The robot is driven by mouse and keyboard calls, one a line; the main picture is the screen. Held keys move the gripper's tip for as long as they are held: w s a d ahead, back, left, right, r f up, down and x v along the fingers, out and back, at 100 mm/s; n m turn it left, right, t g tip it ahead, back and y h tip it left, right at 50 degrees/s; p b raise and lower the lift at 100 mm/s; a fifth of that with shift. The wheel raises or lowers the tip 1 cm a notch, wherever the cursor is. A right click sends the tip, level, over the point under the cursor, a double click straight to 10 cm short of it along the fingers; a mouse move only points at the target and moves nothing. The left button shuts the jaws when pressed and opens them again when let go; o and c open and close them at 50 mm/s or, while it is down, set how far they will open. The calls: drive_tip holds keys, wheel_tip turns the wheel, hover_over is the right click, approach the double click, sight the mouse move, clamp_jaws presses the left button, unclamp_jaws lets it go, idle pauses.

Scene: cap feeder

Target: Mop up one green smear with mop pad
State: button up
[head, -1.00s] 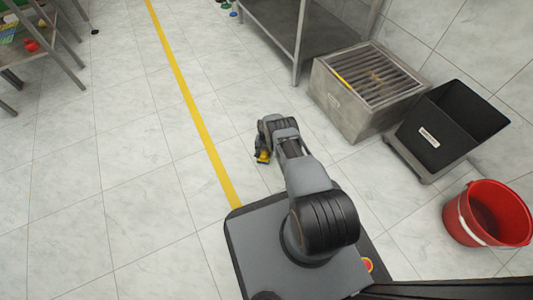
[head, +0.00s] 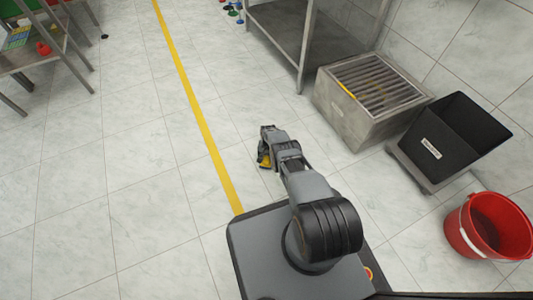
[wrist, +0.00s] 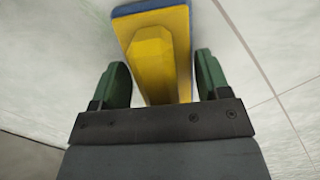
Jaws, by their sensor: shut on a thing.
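The mop pad (wrist: 160,45) has a yellow block handle on a blue base. In the wrist view its handle stands between the two green fingers of my gripper (wrist: 162,82), which is shut on it. In the head view my gripper (head: 265,160) is low over the pale tiled floor, right of the yellow line, with a bit of the yellow handle showing. I cannot tell whether the pad touches the floor.
A metal crate with a slatted top (head: 340,117), a black bin (head: 420,135) and a red bucket (head: 467,238) stand at the right. A metal table (head: 300,60) is behind. A rack (head: 62,48) is at far left. The floor left of the yellow line (head: 190,85) is mostly clear.

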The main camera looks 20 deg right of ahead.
sight(275, 177)
drive_tip(key=shift+s+d+p, duration=0.15)
drive_tip(key=shift+s+p, duration=0.75)
drive_tip(key=shift+s, duration=0.2)
drive_tip(key=shift+s+d+r+p, duration=0.1)
drive_tip(key=shift+s+p, duration=0.9)
drive_tip(key=shift+s+d+f+p, duration=0.1)
drive_tip(key=shift+s+f+p, duration=0.15)
drive_tip(key=shift+s, duration=0.25)
drive_tip(key=shift+s+f+p, duration=0.1)
drive_tip(key=shift+s+p, duration=0.15)
drive_tip(key=shift+s, duration=0.25)
drive_tip(key=shift+s+r+p, duration=0.15)
drive_tip(key=shift+s+p, duration=0.65)
drive_tip(key=shift+s, duration=0.05)
drive_tip(key=shift+s+d+p, duration=0.2)
drive_tip(key=shift+s+p, duration=0.45)
drive_tip(key=shift+s, duration=0.5)
drive_tip(key=shift+s+d+r+p, duration=0.2)
drive_tip(key=shift+s+p, duration=0.7)
drive_tip(key=shift+s, duration=0.5)
drive_tip(key=shift+s+d+r+p, duration=0.15)
drive_tip(key=shift+s+p, duration=0.7)
drive_tip(key=shift+s, duration=0.5)
drive_tip(key=shift+s+d+f+p, duration=0.15)
drive_tip(key=shift+s+p, duration=0.2)
drive_tip(key=shift+s, duration=0.9)
drive_tip(key=shift+s+d+f+p, duration=0.15)
drive_tip(key=shift+s+p, duration=0.15)
drive_tip(key=shift+s, duration=0.95)
